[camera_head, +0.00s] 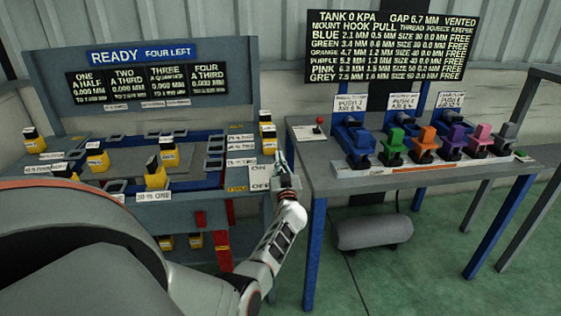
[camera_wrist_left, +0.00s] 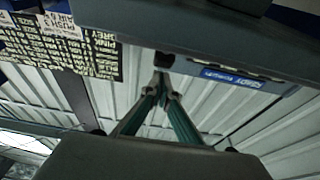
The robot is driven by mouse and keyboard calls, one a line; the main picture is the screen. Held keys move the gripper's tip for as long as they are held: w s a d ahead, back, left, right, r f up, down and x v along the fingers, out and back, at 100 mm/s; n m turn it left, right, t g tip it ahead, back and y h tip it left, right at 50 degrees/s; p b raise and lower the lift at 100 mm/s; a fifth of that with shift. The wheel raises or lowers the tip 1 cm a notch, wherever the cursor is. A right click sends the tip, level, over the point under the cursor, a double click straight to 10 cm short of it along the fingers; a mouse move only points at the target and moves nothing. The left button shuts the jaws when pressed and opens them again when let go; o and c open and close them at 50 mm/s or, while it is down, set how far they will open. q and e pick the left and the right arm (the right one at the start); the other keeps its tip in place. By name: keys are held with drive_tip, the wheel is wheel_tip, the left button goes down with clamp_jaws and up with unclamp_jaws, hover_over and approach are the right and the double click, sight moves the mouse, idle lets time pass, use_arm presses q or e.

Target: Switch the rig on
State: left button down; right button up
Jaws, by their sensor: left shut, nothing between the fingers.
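A white ON/OFF plate (camera_head: 259,177) is on the front right corner of the left bench. My left gripper (camera_head: 280,160) is just right of this plate, pointing up. In the left wrist view its two green fingers (camera_wrist_left: 162,88) meet at the tips, shut and empty. A small dark knob-like piece (camera_wrist_left: 163,61) shows at the fingertips there; I cannot tell whether they touch it. The switch itself is not clear in the head view, where my gripper and wrist cover part of that corner. A blue sign (camera_head: 140,54) reads READY, FOUR LEFT. My right gripper is not in view.
The left bench (camera_head: 215,196) carries several yellow-and-black blocks. The right bench (camera_head: 312,176) holds a red-knobbed lever (camera_head: 319,125) and a row of coloured clamps. A black board (camera_head: 391,46) stands behind it. A grey tank (camera_head: 374,231) is below. A narrow gap separates the benches.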

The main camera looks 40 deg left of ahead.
use_arm(q)
drive_tip(key=shift+w+a, duration=0.25)
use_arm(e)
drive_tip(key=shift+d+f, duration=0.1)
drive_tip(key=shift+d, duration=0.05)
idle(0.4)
use_arm(q)
drive_tip(key=shift+r, duration=0.1)
